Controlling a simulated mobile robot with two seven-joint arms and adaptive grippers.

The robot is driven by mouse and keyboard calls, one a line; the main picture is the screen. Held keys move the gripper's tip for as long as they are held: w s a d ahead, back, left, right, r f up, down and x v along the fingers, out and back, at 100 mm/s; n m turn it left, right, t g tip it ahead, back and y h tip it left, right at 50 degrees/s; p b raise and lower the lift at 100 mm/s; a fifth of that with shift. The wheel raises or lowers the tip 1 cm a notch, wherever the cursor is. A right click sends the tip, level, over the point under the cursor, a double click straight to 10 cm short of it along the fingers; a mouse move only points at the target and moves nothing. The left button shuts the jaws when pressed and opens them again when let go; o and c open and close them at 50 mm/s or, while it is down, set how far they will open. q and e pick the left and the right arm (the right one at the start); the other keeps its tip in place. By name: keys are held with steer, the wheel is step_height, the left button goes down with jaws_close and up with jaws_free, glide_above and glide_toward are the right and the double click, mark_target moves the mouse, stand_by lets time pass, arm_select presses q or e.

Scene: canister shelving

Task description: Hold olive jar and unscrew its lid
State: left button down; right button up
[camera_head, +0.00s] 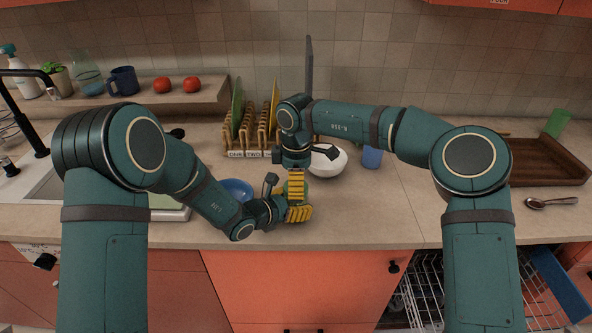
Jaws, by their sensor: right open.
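My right gripper (296,187) points down over the counter and is open, with its yellow-striped fingers around the place of the jar's top. My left gripper (298,213) comes in low from the left, just below the right one. Its striped fingers are beside the jar; whether they are closed on it cannot be told. The olive jar (307,190) is mostly hidden behind both grippers; only a small greenish part shows. Its lid is hidden, so I cannot tell whether the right fingers touch it.
A white bowl (329,161) and a blue cup (372,157) stand behind and right of the grippers. A blue bowl (236,188) is close to my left forearm. A wooden plate rack (249,130) stands behind. A brown tray (541,164) and spoon (551,202) lie at right. The right-centre counter is clear.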

steer(key=shift+f, duration=0.75)
steer(key=c, duration=1.3)
steer(key=o, duration=1.3)
steer(key=shift+c, duration=0.2)
